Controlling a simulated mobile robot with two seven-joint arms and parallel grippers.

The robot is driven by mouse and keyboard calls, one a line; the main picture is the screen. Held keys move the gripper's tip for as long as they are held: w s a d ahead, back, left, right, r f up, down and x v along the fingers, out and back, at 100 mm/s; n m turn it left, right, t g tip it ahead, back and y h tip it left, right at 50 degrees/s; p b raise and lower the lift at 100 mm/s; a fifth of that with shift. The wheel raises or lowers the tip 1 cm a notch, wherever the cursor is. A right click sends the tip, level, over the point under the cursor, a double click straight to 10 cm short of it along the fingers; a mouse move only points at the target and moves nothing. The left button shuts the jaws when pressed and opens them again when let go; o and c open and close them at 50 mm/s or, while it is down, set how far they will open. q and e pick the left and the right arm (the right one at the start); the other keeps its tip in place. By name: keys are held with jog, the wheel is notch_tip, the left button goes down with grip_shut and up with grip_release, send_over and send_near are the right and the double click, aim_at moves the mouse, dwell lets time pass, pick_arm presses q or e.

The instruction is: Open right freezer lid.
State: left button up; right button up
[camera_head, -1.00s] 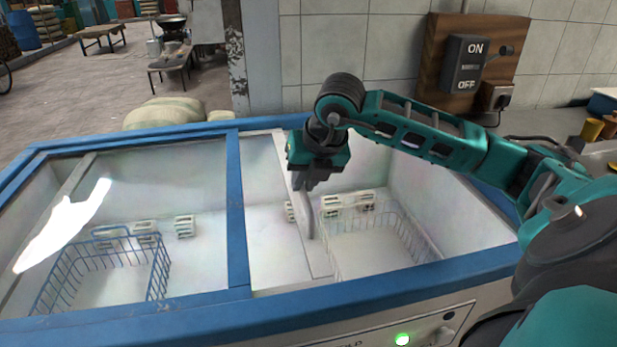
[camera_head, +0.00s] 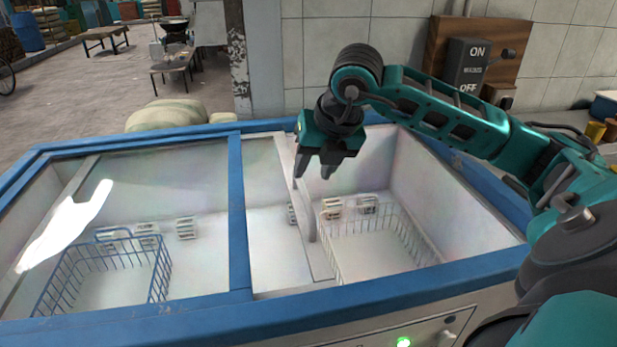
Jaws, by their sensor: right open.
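A blue-framed chest freezer (camera_head: 238,200) stands before me with a left and a right section. The right freezer lid shows as a pane with a grey upright edge bar (camera_head: 307,215), which stands well left of the right end. The section right of the bar looks uncovered. My right gripper (camera_head: 312,174) hangs over the right section, fingers down, open and empty. Its left finger overlaps the bar in the picture; I cannot tell whether they touch. My left gripper is not in view.
A wire basket (camera_head: 385,240) lies inside the right section, and another basket (camera_head: 115,270) in the left, under a pane with a bright reflection. A tiled wall with a switch box (camera_head: 468,66) rises behind. Sacks (camera_head: 168,114) lie behind the freezer.

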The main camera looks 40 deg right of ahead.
jog(key=v, duration=0.7)
jog(key=shift+s+r+p, duration=0.15)
jog(key=shift+r+p, duration=0.15)
jog(key=shift+r, duration=0.1)
